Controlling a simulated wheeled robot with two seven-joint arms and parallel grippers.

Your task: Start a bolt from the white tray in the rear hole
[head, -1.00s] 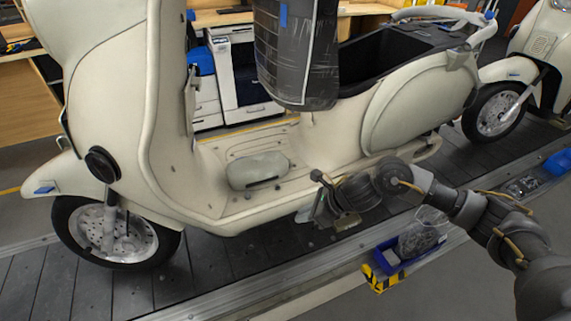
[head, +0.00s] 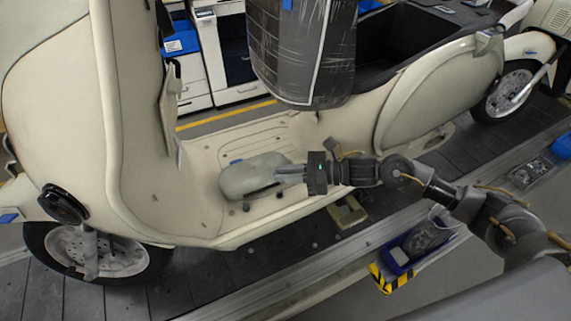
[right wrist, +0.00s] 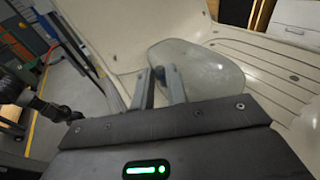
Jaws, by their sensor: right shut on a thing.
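My right gripper (head: 288,174) reaches in over the footboard (head: 285,205) of the cream scooter. Its fingers point left, at the right end of a smooth grey-green pad (head: 245,178). In the right wrist view, the fingers (right wrist: 160,88) are shut on a small dark piece, apparently a bolt (right wrist: 159,75), with the pad (right wrist: 205,75) just beyond. Several dark spots, perhaps holes or studs, show along the footboard's near edge; I cannot tell which is the rear hole. A small pale tray (head: 336,222) sits below my right wrist, beside the scooter. My left gripper is out of view.
A dark wrapped column (head: 300,60) hangs over the footboard. The scooter's leg shield (head: 95,110) rises on the left. A blue bin (head: 398,256) stands at the conveyor's near edge, by a yellow-black striped corner. The slats (head: 240,270) in front are mostly clear.

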